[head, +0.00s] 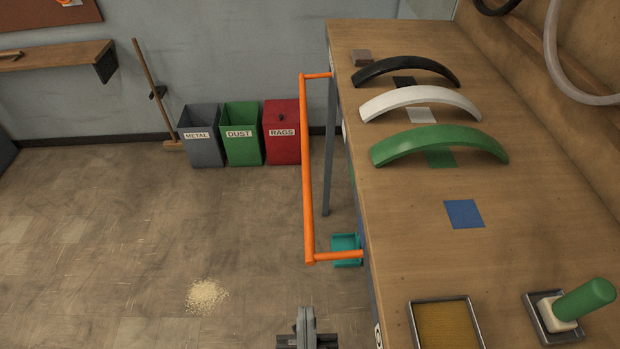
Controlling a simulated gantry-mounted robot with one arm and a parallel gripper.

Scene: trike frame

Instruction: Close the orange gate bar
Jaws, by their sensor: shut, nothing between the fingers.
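The orange gate bar (307,170) is a long thin bar in the middle of the head view. It runs alongside the left edge of the workbench, with a short orange arm at each end reaching to the bench side. A gap shows between the long bar and the bench. My gripper (306,318) is at the bottom edge of the view, below the bar's near end and apart from it. Its fingers are together and hold nothing. The rest of my gripper is cut off by the frame.
The workbench (420,240) fills the right, bearing black, white and green curved pieces, a metal tray (412,325) and a green-handled tool (585,299). A teal bracket (345,243) sits by the bar's near end. Bins (241,147) stand at the wall. Floor at left is open, with sawdust (207,295).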

